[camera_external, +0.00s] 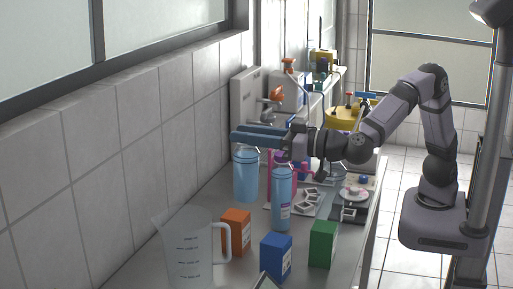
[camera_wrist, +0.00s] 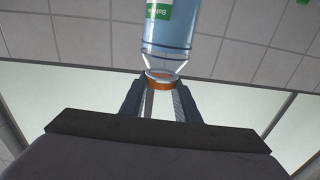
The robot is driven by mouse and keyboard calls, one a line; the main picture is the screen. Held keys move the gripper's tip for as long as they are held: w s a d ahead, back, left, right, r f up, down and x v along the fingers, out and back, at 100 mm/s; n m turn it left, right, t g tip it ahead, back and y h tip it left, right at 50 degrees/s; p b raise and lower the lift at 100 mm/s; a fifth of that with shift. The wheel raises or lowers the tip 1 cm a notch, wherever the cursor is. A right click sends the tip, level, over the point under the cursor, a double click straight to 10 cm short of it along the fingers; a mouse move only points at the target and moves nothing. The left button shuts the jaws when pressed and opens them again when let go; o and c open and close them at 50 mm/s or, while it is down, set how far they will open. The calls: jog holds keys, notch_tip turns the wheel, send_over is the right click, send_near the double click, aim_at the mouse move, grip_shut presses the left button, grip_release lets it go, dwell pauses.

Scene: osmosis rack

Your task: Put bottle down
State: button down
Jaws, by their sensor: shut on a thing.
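My gripper (camera_external: 248,139) reaches left from the arm, its two long fingers level above the counter. It is shut on the orange neck of a light blue bottle (camera_external: 245,177), which hangs upright below the fingers near the tiled wall. In the wrist view the fingers (camera_wrist: 160,86) clasp the neck of this bottle (camera_wrist: 170,35), seen upside down, with a green and white label. I cannot tell whether its base touches the counter (camera_external: 208,205). A second blue bottle (camera_external: 282,205) with a label stands upright nearer the external camera.
Orange (camera_external: 236,231), blue (camera_external: 276,257) and green (camera_external: 323,243) boxes and a clear measuring jug (camera_external: 188,255) stand at the front. White hexagonal pieces (camera_external: 308,198) and a round dish (camera_external: 354,193) lie to the right. Cluttered shelving is behind.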

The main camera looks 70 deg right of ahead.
jog(key=d+f+m+h, duration=0.1)
jog(key=d+f+h, duration=0.1)
jog(key=f, duration=0.8)
jog(key=d+f+m+h, duration=0.1)
jog(key=f+h, duration=0.1)
jog(key=f, duration=0.9)
jog(key=shift+s+d+m+g+b, duration=0.25)
jog(key=shift+d+m+g+b, duration=0.05)
jog(key=shift+d+b, duration=0.05)
jog(key=shift+f, duration=0.15)
jog(key=shift+f, duration=0.1)
jog(key=c, duration=1.4)
grip_release()
jog(key=shift+o, duration=0.2)
